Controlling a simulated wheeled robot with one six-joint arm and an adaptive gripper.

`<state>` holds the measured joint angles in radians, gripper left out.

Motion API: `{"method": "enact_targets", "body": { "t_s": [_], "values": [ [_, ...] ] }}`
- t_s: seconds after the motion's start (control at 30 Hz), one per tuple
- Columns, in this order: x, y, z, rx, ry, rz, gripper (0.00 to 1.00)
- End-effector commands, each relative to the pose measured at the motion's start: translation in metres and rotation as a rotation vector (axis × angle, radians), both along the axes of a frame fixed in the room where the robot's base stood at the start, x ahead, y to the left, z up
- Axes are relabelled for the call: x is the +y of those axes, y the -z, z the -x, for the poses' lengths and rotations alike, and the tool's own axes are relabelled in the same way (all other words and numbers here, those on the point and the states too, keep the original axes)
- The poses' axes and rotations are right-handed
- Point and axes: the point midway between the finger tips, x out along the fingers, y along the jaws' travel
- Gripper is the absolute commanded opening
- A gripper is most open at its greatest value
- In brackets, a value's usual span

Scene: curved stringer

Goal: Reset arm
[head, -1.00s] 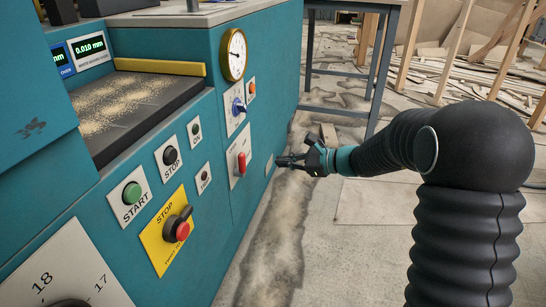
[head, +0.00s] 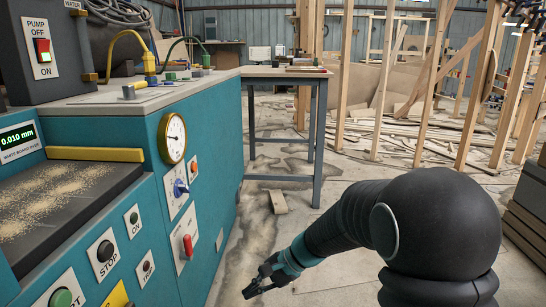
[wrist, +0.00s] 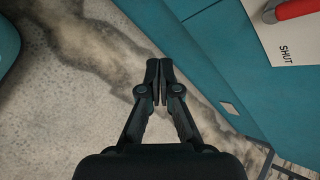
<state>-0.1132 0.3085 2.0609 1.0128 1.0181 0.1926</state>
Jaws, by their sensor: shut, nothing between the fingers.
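My gripper (head: 256,284) is low in the head view, beside the teal machine (head: 228,110) and over the floor. In the wrist view my gripper (wrist: 160,82) has its two black fingers together at the tips, with nothing between them. The fingers are over the stained concrete floor (wrist: 60,110), apart from the machine's side panel. A red handle (wrist: 298,8) on a plate marked SHUT shows at the top right of the wrist view.
The machine front carries a gauge (head: 172,138), a blue knob (head: 180,188) and a red lever (head: 188,245). A table (head: 285,72) stands behind, with a wood scrap (head: 278,202) on the floor near it. Timber posts (head: 388,80) and loose boards lie beyond. Floor to the right is partly clear.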

Motion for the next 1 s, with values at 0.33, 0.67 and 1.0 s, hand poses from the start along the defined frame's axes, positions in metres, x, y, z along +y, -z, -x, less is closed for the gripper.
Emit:
{"method": "enact_targets", "body": {
  "t_s": [0.33, 0.67, 1.0],
  "values": [
    [-0.094, -0.052, 0.095, -0.302, -0.376, 0.382, 0.00],
    [-0.169, -0.109, 0.156, -0.532, -0.577, 0.687, 0.00],
    [-0.209, -0.171, 0.204, -0.712, -0.577, 0.890, 0.00]
  ]
}}
